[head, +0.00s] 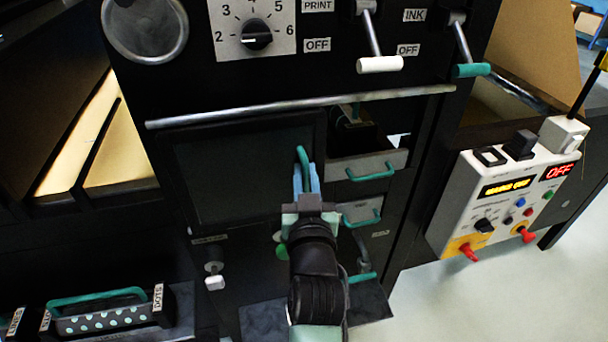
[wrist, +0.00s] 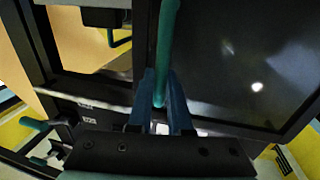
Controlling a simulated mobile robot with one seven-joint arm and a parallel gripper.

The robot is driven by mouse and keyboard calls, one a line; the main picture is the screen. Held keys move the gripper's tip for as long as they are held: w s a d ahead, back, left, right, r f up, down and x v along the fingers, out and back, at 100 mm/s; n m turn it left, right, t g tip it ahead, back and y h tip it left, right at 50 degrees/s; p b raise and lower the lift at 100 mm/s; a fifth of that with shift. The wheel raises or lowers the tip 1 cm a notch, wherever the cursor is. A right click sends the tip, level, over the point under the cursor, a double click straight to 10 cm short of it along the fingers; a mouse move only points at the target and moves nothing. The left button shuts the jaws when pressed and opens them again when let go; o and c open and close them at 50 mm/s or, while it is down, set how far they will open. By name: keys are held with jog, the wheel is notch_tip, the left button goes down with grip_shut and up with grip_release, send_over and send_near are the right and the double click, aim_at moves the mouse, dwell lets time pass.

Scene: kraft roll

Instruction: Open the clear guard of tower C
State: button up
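The clear guard (head: 235,170) is a dark, see-through framed panel on the front of the black tower. It looks closed or nearly so; I cannot tell whether there is a small gap. Its glossy pane also fills the right of the wrist view (wrist: 235,65). A teal upright handle (head: 302,155) stands at the guard's right edge. It also shows in the wrist view (wrist: 166,45). My gripper (head: 305,180) has its blue fingers on both sides of the handle's lower part and looks shut on it. No letter C is readable.
A metal bar (head: 300,107) runs across above the guard. Drawers with teal handles (head: 372,173) are close on the right. A white control box (head: 508,200) stands further right. A dotted roller with a teal handle (head: 105,318) sits lower left.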

jog(key=o, duration=0.5)
jog(key=shift+c, duration=0.2)
jog(key=shift+s, duration=0.1)
jog(key=s+d+b, duration=0.1)
jog(key=s+b, duration=0.1)
jog(key=s, duration=1)
jog(key=shift+s+d, duration=0.3)
jog(key=shift+s, duration=0.05)
notch_tip(320, 180, up, 26)
jog(key=t+p, duration=0.4)
jog(key=t, duration=0.1)
jog(key=s+r+t+h+p, duration=0.1)
jog(key=s+r+t, duration=0.1)
jog(key=r, duration=0.7)
jog(key=s+d+r+m+t+h+p, duration=0.1)
jog(key=s+r, duration=0.4)
jog(key=r, duration=0.5)
jog(key=shift+s+t, duration=0.2)
jog(key=shift+t, duration=0.6)
